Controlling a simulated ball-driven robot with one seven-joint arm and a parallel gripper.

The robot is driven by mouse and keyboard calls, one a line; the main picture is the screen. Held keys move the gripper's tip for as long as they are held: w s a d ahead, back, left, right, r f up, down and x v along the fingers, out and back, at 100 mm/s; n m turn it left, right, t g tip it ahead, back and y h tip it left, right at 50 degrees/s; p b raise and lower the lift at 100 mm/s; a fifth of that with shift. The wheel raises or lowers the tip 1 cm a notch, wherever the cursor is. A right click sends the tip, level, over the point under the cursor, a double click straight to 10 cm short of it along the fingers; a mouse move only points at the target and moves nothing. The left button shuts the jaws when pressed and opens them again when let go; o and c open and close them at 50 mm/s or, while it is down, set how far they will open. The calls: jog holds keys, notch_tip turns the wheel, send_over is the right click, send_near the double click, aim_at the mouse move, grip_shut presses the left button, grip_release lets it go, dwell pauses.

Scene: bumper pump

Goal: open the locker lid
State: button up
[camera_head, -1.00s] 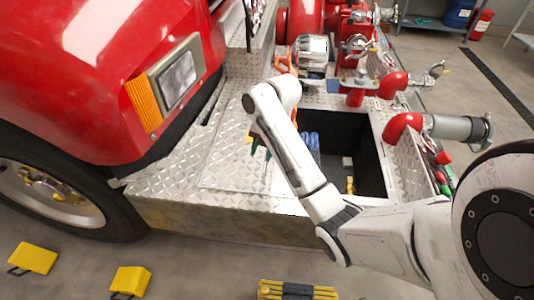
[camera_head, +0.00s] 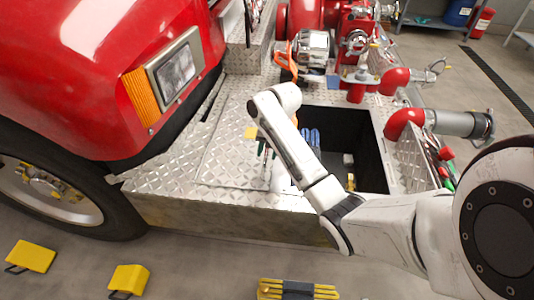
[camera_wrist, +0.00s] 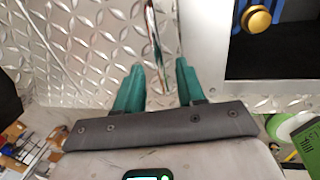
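The locker lid looks to be the diamond-plate panel (camera_head: 225,160) on the bumper deck, lying flat left of a dark open compartment (camera_head: 372,160). Its plate fills much of the wrist view (camera_wrist: 95,40). A thin shiny bar or strip, perhaps a handle, (camera_wrist: 153,35) runs along the plate there. My gripper (camera_wrist: 159,68) has two teal fingers spread apart, one on each side of this strip, with gaps showing. I cannot tell how far above the plate they are. In the head view my forearm hides most of the gripper and part of the panel.
Blue items (camera_head: 310,138) lie inside the compartment; a gold knob (camera_wrist: 257,18) shows there in the wrist view. Red pipes and a grey outlet (camera_head: 455,123) stand right of it. The red truck body (camera_head: 90,80) rises at left. Yellow chocks (camera_head: 130,279) lie on the floor.

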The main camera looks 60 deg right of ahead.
jog(key=shift+w+f, duration=0.1)
jog(key=shift+f, duration=0.6)
jog(key=shift+c, duration=0.4)
grip_shut()
